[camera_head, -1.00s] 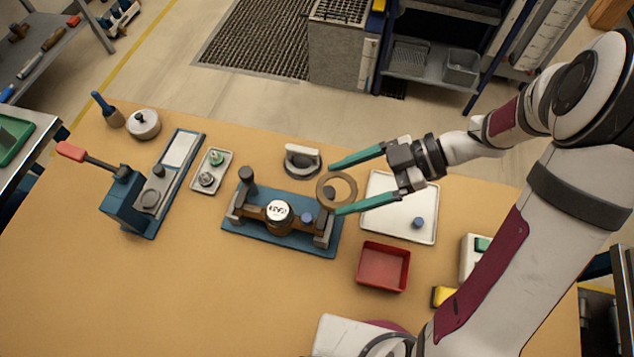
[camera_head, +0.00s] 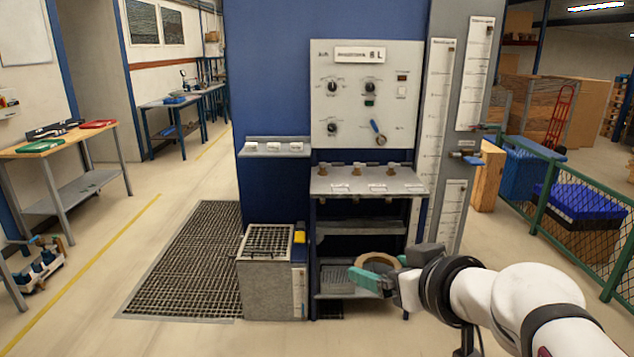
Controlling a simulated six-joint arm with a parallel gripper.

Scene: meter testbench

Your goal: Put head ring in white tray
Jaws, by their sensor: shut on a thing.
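The head ring (camera_head: 376,257) is a tan-brown ring held at the end of my gripper (camera_head: 374,271), in the lower middle of the head view. My gripper is shut on it, with the teal fingers at its sides; the nearer finger hides part of the ring. The ring is in the air, seen against the lower shelf of the test bench. The white tray and the work table are outside the view now.
A blue and grey test bench (camera_head: 273,90) with a dial panel (camera_head: 366,60) stands ahead. A grey cabinet with a grille top (camera_head: 270,285) and a floor grating (camera_head: 185,270) are left of my gripper. A green mesh fence (camera_head: 590,225) is at right. Open floor lies at left.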

